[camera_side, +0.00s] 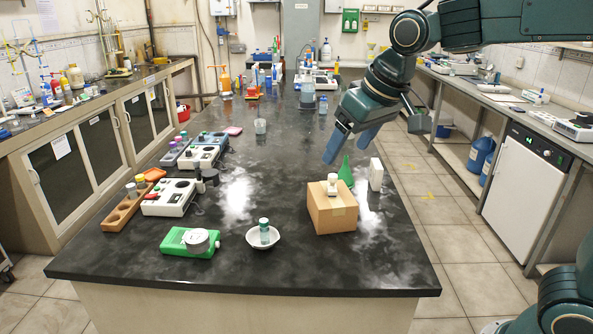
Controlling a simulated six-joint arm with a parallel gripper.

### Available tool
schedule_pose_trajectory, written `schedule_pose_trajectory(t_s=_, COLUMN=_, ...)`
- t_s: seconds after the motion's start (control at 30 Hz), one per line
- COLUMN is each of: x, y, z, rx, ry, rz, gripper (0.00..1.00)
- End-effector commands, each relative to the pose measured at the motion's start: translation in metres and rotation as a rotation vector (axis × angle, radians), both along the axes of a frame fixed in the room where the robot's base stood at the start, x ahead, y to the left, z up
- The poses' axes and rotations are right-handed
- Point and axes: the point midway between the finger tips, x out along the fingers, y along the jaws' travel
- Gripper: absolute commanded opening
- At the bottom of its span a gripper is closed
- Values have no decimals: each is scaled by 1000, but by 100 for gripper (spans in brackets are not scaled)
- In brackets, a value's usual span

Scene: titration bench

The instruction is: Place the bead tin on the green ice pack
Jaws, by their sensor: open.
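The green ice pack (172,244) lies flat near the front left of the dark bench top. A round grey-white tin (196,241), which looks like the bead tin, rests on the right part of the pack, with its flat face tilted toward the camera. My gripper (347,153) hangs over the right side of the bench, well behind and to the right of the pack and the tin. Its two blue fingers are apart and nothing shows between them.
A white bowl (254,240) holds a small teal-and-white vial (264,231). A cardboard box (332,212) carries a small pale object (332,184). A green cone (346,172) and a white block (376,174) stand behind it. A wooden rack (122,212) and instruments line the left.

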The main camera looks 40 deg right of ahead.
Motion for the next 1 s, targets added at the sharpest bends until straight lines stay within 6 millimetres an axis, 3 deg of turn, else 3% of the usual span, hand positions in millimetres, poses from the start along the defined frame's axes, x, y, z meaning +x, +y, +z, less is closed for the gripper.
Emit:
schedule_pose_trajectory(t_s=0.27, x=-78, y=-27, z=-4, rx=-3, ry=-19, rz=-2, gripper=75)
schedule_pose_trajectory(t_s=0.6, x=-161, y=-44, z=-34, rx=-11, ry=-40, rz=-1, gripper=75)
schedule_pose_trajectory(t_s=0.8, x=-187, y=-47, z=-50, rx=-13, ry=-45, rz=0, gripper=75)
schedule_pose_trajectory(t_s=1.0, x=-193, y=-48, z=-54, rx=-15, ry=-45, rz=1, gripper=75)
